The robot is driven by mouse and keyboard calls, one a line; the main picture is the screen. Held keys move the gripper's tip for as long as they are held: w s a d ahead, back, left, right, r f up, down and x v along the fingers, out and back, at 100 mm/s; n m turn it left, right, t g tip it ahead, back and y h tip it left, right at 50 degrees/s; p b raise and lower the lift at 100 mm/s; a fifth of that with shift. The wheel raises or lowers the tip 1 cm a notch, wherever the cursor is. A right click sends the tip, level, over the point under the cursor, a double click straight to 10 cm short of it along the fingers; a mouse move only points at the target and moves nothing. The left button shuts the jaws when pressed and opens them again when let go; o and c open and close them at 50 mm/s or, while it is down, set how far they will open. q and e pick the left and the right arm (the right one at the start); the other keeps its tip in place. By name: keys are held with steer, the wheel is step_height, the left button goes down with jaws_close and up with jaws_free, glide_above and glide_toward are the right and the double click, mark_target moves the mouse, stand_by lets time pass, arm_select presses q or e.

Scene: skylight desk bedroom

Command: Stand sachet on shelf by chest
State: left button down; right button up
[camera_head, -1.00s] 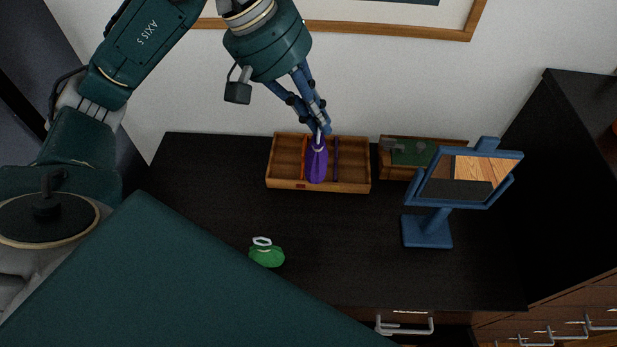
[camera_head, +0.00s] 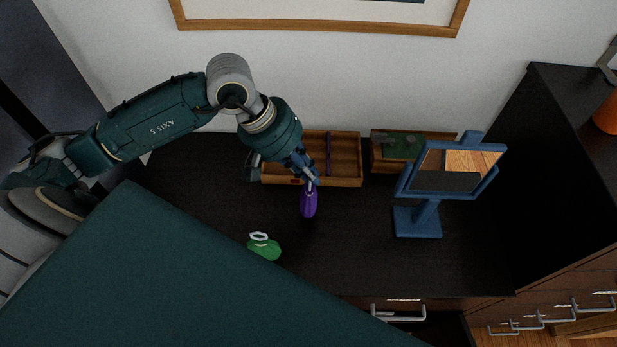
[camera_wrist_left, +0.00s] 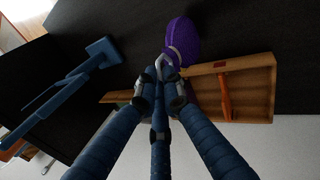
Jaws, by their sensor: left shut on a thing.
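A purple sachet (camera_head: 309,201) hangs from my left gripper (camera_head: 312,181), in front of the wooden tray on the dark dresser top. In the left wrist view the purple sachet (camera_wrist_left: 184,40) shows beyond the fingertips of my left gripper (camera_wrist_left: 164,78), which are shut on its pale loop. A green sachet (camera_head: 264,248) with a white loop is on the dresser top, nearer to me. The chest is likely the tall dark chest (camera_head: 575,150) at the right. My right gripper is not in view.
The wooden tray (camera_head: 345,181) with dividers stands at the back; an orange divider (camera_wrist_left: 224,98) shows in the wrist view. A wooden box (camera_head: 388,164) with a green top is beside it. A blue mirror (camera_head: 417,222) stands to the right. Bare dresser top lies between sachets and mirror.

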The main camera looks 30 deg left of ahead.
mark_target(309, 192)
arm_select(q)
steer(key=shift+f, duration=1.55)
steer(key=shift+f, duration=0.15)
steer(key=c, duration=1.9)
jaws_free()
